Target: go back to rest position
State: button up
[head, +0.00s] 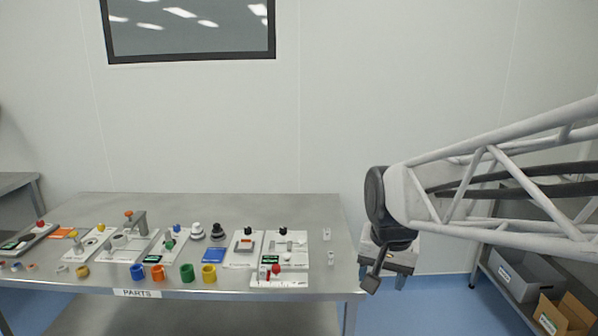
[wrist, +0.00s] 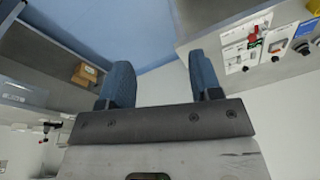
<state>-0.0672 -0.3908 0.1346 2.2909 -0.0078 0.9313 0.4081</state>
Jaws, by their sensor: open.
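My gripper (head: 385,279) hangs at the end of my arm, just right of the table's right edge in the head view. It points downward, with the floor behind it. In the wrist view its two blue-grey fingers (wrist: 165,82) stand apart with nothing between them. The gripper is open and empty. It touches nothing that I can see.
A metal table (head: 315,212) holds several white panels (head: 279,280) with knobs, and coloured rings along its front edge. At the right, a shelf (head: 512,303) carries a grey bin (head: 535,277) and a cardboard box (head: 566,316). Blue floor lies between table and shelf.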

jog(key=s+d+f+n, duration=0.1)
jog(key=s, duration=0.6)
jog(key=s+d+f+n, duration=0.1)
jog(key=s+d+n, duration=0.1)
jog(key=s, duration=0.5)
jog(key=shift+s+d+f+n+t, duration=0.15)
jog(key=shift+s+f+n+t, duration=0.15)
jog(key=shift+s+f, duration=0.1)
